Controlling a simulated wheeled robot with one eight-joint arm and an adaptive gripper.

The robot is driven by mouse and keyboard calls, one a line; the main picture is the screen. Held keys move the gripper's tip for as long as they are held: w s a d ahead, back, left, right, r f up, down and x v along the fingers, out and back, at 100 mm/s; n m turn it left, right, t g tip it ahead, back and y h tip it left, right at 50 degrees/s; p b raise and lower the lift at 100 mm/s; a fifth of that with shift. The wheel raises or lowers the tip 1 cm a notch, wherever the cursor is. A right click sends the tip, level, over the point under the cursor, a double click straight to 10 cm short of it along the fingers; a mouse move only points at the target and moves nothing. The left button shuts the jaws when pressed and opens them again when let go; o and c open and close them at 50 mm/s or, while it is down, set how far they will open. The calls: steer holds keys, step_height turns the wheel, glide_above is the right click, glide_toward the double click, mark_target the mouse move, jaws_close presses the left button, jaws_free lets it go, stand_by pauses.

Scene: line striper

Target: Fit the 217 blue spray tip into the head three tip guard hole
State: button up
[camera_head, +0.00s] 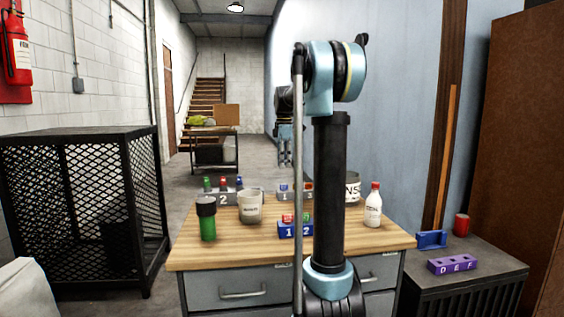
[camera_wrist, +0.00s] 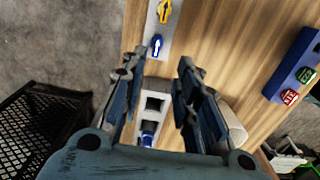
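In the wrist view my gripper (camera_wrist: 162,68) is open, with no object visible gripped between its fingers. Between and below the fingers is a pale grey block with square openings (camera_wrist: 153,103); a blue piece (camera_wrist: 148,135) shows at its lower opening. Beyond the fingertips, a blue tip with a white arrow (camera_wrist: 157,45) and a yellow tip (camera_wrist: 164,11) lie on a grey strip. No 217 marking is readable. In the head view, grey holders marked 2 (camera_head: 224,198) and 1 and 3 (camera_head: 296,190) stand at the bench's far side, partly hidden; my gripper (camera_head: 285,145) hangs beyond them.
The wooden bench (camera_head: 230,253) also holds a blue block with red and green tips (camera_head: 295,230), a mug (camera_head: 250,207), a green-and-black bottle (camera_head: 207,220) and a white bottle (camera_head: 373,207). A purple D E F block (camera_head: 452,265) sits right. A black mesh cage (camera_head: 75,210) stands left.

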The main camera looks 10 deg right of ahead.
steer(key=shift+w+f, duration=0.15)
steer(key=shift+f, duration=2.35)
steer(key=shift+w+f, duration=0.15)
steer(key=shift+f, duration=2.3)
jaws_close()
